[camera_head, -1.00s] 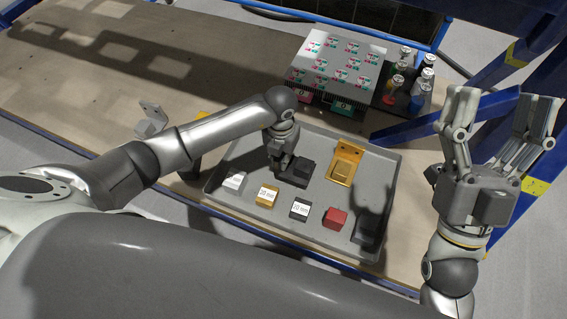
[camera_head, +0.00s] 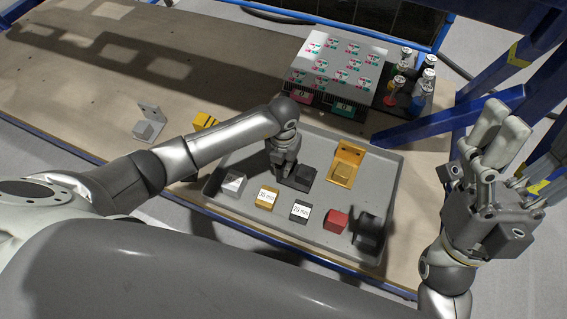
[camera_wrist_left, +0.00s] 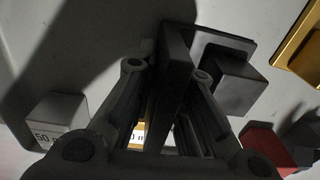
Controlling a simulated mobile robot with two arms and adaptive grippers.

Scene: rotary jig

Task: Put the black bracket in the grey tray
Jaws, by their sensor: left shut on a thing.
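The black bracket (camera_head: 301,177) is inside the outline of the grey tray (camera_head: 393,205), left of the gold bracket. My left gripper (camera_head: 285,172) is shut on its upright plate. In the left wrist view the plate of the black bracket (camera_wrist_left: 235,82) stands between the fingers (camera_wrist_left: 168,75), with its base and block to the right. It is at or very near the tray floor; I cannot tell whether it touches. My right gripper (camera_head: 503,118) is raised at the right, empty, its fingers apart and seen partly from the side.
A gold bracket (camera_head: 345,164) and a row of blocks, including a gold block (camera_head: 267,198) and a red block (camera_head: 337,221), sit in the tray. A grey bracket (camera_head: 149,124) and a yellow part (camera_head: 204,121) are on the table. Bottles (camera_head: 423,85) stand behind.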

